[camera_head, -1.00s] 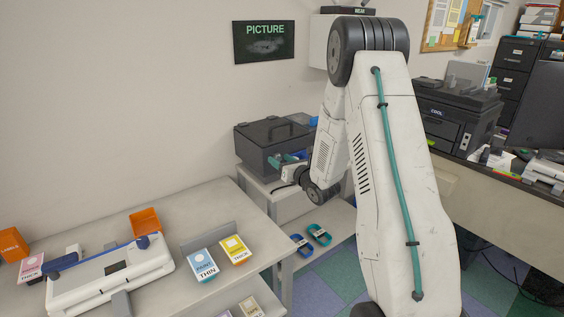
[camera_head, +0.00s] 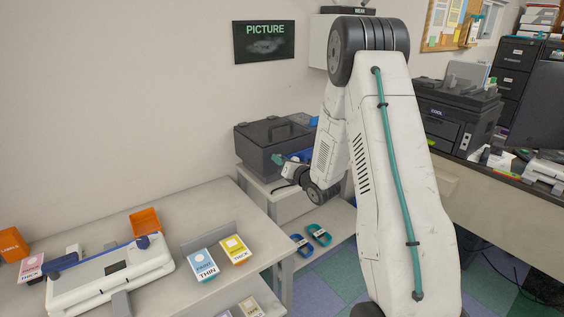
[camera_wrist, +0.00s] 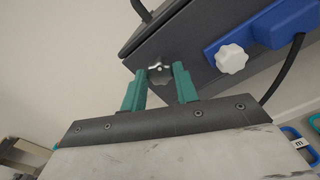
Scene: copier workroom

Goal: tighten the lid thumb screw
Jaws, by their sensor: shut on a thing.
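The grey lidded box (camera_head: 264,139) stands at the back by the wall; its side fills the upper right of the wrist view (camera_wrist: 200,40). The lid thumb screw (camera_wrist: 160,75) is a small metallic grey lobed knob on that side, below the lid edge. My gripper (camera_wrist: 159,71) has its two teal fingers on either side of the knob and is shut on it. In the head view my gripper (camera_head: 278,160) is small against the front of the box, and the screw cannot be made out.
A blue block (camera_wrist: 222,52) with a white lobed knob (camera_wrist: 232,59) and a black cable (camera_wrist: 285,70) sits close right of the screw. The box rests on a low stand (camera_head: 262,180). A table with a white trimmer (camera_head: 110,280) is in front.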

